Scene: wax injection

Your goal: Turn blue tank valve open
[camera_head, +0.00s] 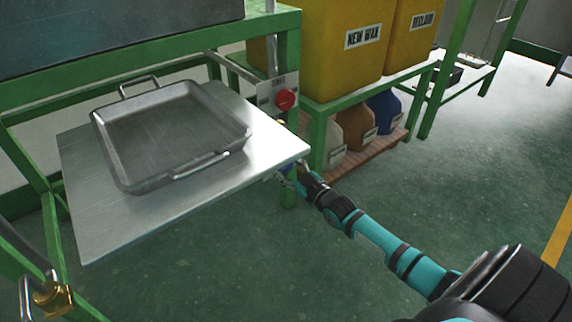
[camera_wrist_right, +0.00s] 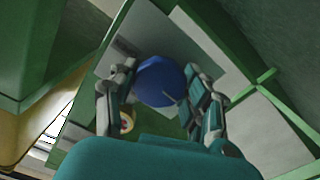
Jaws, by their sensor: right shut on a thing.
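The blue tank valve (camera_wrist_right: 160,82) shows as a round blue knob in the right wrist view, between the fingers of my right gripper (camera_wrist_right: 165,90). The gripper is shut on the knob, with one finger on each side. In the head view my right gripper (camera_head: 292,181) reaches in at the right front corner of the metal plate, partly under its edge. The knob is mostly hidden there. How far the valve is turned cannot be told. My left gripper is not in view.
A metal tray (camera_head: 119,166) lies on the flat metal plate (camera_head: 92,238). A red button (camera_head: 286,99) sits behind its right corner. Yellow tanks (camera_head: 350,72) stand on a green frame, with several jugs (camera_head: 357,129) below. Open floor (camera_head: 475,150) lies right.

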